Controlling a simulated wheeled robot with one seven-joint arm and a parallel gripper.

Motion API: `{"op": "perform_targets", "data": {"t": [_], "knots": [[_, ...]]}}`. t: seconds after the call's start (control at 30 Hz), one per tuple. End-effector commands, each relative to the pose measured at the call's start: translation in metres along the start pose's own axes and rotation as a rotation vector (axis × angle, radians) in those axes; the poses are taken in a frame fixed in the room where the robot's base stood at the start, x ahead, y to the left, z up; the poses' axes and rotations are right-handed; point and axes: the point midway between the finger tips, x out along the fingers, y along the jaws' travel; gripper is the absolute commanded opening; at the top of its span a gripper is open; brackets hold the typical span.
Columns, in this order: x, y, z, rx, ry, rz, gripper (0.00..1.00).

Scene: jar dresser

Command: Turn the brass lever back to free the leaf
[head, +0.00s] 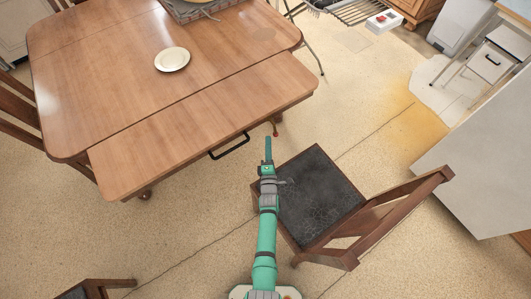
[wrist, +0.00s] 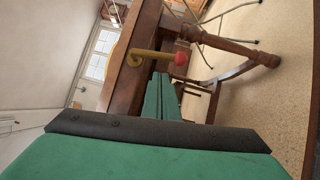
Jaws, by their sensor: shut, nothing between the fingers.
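The brass lever (wrist: 150,57) shows in the wrist view as a bent brass rod with a red knob (wrist: 181,58), fixed at the brown wooden side of the table. My gripper (wrist: 164,76) has its two green fingers shut together and empty. Its tips appear just below the lever in the picture; I cannot tell whether they touch it. In the head view the leaf (head: 200,130) is the table's near section, lying level with the top, with a black handle (head: 229,146) on its edge. My gripper (head: 268,148) is just off the leaf's right front edge.
The wooden table (head: 110,70) carries a white plate (head: 172,59) and a basket (head: 200,10). A chair with a dark seat (head: 318,196) stands close to the right of my arm. Another chair (head: 95,289) is at the bottom left. Floor between them is clear.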

Motion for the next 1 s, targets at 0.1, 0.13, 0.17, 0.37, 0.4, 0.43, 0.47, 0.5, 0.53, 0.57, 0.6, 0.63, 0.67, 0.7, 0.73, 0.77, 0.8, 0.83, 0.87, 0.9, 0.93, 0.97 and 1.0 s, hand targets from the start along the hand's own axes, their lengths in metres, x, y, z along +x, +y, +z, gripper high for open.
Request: {"op": "perform_targets", "data": {"t": [0.1, 0.13, 0.17, 0.37, 0.4, 0.43, 0.47, 0.5, 0.53, 0.57, 0.6, 0.63, 0.67, 0.7, 0.73, 0.77, 0.8, 0.83, 0.87, 0.9, 0.93, 0.97, 1.0], "knots": [[0.01, 0.0, 0.01, -0.001, 0.0, 0.0, 0.0], [0.012, 0.0, 0.012, 0.0, 0.0, 0.0, 0.0], [0.013, 0.0, 0.013, 0.0, 0.0, 0.0, 0.0], [0.017, 0.0, 0.016, 0.0, 0.003, 0.0, 0.0], [0.017, 0.0, 0.016, 0.0, 0.003, 0.0, 0.0], [0.017, 0.0, 0.016, 0.0, 0.003, 0.0, 0.0], [0.017, 0.0, 0.016, 0.0, 0.003, 0.0, 0.0], [0.017, 0.0, 0.016, 0.001, 0.003, 0.0, 0.0], [0.017, 0.0, 0.016, 0.001, 0.003, 0.0, 0.0], [0.017, 0.0, 0.016, 0.001, 0.003, 0.0, 0.0], [0.017, 0.0, 0.016, 0.001, 0.003, 0.0, 0.0], [0.017, 0.0, 0.016, 0.0, 0.002, 0.0, 0.0], [0.017, 0.0, 0.016, 0.0, 0.002, 0.0, 0.0], [0.017, 0.0, 0.017, -0.002, 0.002, 0.001, 0.0], [0.017, -0.001, 0.018, -0.004, 0.001, 0.002, 0.0], [0.017, -0.001, 0.019, -0.007, 0.0, 0.004, 0.0], [0.018, -0.002, 0.021, -0.012, -0.003, 0.007, 0.0], [0.018, -0.002, 0.022, -0.019, -0.004, 0.012, 0.0], [0.018, -0.002, 0.024, -0.026, -0.007, 0.017, 0.0], [0.018, -0.003, 0.026, -0.034, -0.009, 0.021, 0.0], [0.018, -0.003, 0.027, -0.04, -0.01, 0.024, 0.0], [0.018, -0.003, 0.028, -0.044, -0.011, 0.027, 0.0], [0.018, -0.003, 0.029, -0.048, -0.012, 0.029, 0.0]]}}
